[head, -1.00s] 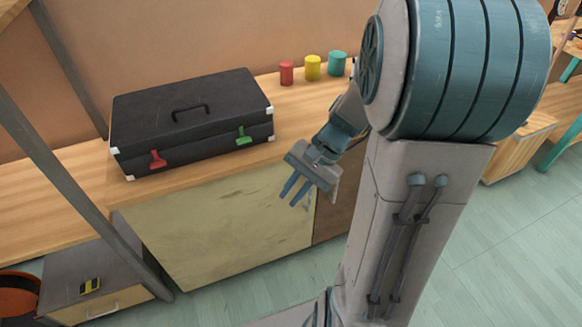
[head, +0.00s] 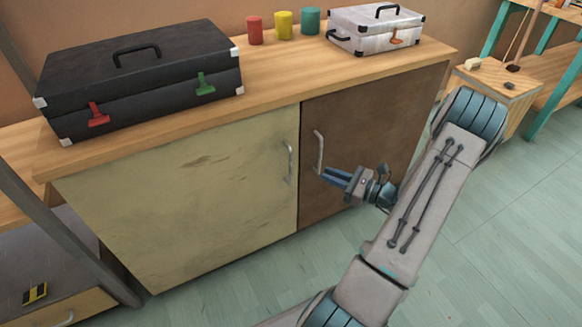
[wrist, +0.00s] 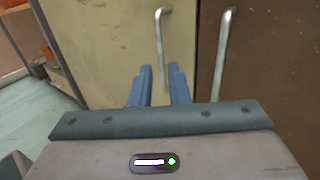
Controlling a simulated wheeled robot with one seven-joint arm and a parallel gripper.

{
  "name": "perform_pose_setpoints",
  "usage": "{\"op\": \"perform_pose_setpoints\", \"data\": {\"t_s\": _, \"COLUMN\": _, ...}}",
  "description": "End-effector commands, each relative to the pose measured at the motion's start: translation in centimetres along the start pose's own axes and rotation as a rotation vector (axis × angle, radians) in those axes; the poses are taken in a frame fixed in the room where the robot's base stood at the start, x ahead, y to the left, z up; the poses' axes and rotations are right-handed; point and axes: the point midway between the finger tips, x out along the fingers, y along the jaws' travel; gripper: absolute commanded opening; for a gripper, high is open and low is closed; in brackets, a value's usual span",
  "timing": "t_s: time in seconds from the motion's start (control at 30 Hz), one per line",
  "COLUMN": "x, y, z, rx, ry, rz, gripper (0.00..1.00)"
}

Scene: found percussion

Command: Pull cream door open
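The cream door (head: 190,205) is shut at the front of the cabinet, with a metal bar handle (head: 289,162) near its right edge. My gripper (head: 325,174) is in front of the brown door's left side, right of the cream door's handle. It is open and empty, its blue fingers pointing toward the doors. In the wrist view the cream door (wrist: 105,50) fills the left and middle. Its handle (wrist: 161,40) lines up with the gap between my fingertips (wrist: 160,70), but appears ahead of them, not gripped.
The brown door (head: 365,140) has its own handle (head: 318,152) close by on the right. On the cabinet top are a black case (head: 140,85), several coloured cans (head: 283,25) and a white case (head: 370,28). A grey post (head: 75,235) stands left. Floor in front is clear.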

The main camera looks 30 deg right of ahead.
Motion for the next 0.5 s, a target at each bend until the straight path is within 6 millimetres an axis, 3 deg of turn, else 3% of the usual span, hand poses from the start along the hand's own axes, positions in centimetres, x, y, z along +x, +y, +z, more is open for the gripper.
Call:
{"op": "perform_pose_setpoints", "data": {"t_s": 0.17, "x": 2.7, "y": 0.2, "z": -0.2, "rx": 0.000, "ry": -0.001, "rz": 0.006, "gripper": 0.16}}
{"op": "perform_pose_setpoints", "data": {"t_s": 0.5, "x": 9.8, "y": 0.1, "z": -0.2, "rx": -0.003, "ry": 0.000, "rz": 0.006, "gripper": 0.16}}
